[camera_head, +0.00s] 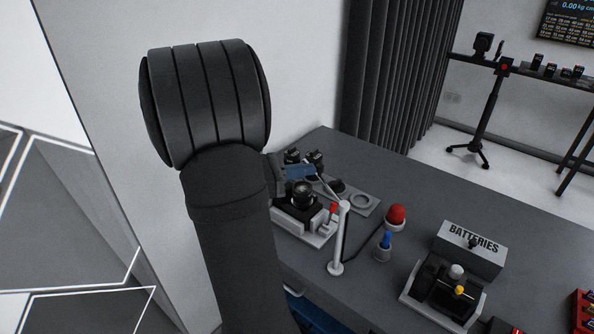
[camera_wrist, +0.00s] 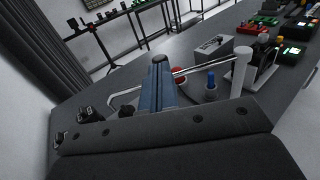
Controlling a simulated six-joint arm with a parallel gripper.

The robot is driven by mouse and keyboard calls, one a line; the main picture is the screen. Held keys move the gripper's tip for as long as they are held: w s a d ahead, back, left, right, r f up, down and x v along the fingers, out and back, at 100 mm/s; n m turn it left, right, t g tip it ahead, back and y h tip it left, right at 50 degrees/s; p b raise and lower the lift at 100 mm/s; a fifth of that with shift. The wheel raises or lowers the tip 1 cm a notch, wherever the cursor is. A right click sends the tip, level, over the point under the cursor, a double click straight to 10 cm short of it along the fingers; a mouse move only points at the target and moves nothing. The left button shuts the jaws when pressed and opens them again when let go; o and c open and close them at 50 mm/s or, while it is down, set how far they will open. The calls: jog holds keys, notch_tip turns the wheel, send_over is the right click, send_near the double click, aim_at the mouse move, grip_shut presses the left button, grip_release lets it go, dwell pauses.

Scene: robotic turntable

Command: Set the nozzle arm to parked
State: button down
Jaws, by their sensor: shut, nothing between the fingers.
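The nozzle arm is a thin pale rod on an upright white post (camera_head: 338,240). In the head view the rod (camera_head: 327,186) runs from the post top up and left toward my gripper (camera_head: 303,172). In the wrist view the rod (camera_wrist: 205,67) runs left from the post (camera_wrist: 241,72), passes by the fingers, and its bent end (camera_wrist: 112,98) shows left of them. My blue-grey gripper (camera_wrist: 159,62) is shut and empty, beside the rod. I cannot tell whether it touches. My arm hides part of the table in the head view.
A device with a black round top (camera_head: 300,194) stands left of the post. A red dome (camera_head: 397,215) and a blue-topped holder (camera_head: 384,243) stand right of it. A batteries box (camera_head: 470,247) is farther right. The grey table (camera_head: 440,205) is clear behind these.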

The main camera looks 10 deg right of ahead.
dwell(0.3)
jog(key=w+d+m+g, duration=0.1)
jog(key=d+m+g, duration=0.2)
jog(key=d, duration=0.9)
jog(key=shift+w+d+g, duration=0.25)
jog(key=shift+w+g, duration=0.05)
jog(key=shift+g, duration=0.5)
jog(key=w+a, duration=0.9)
jog(key=a, duration=0.1)
jog(key=shift+w+a+r, duration=0.15)
jog(key=shift+a+r, duration=0.1)
jog(key=shift+d, duration=0.1)
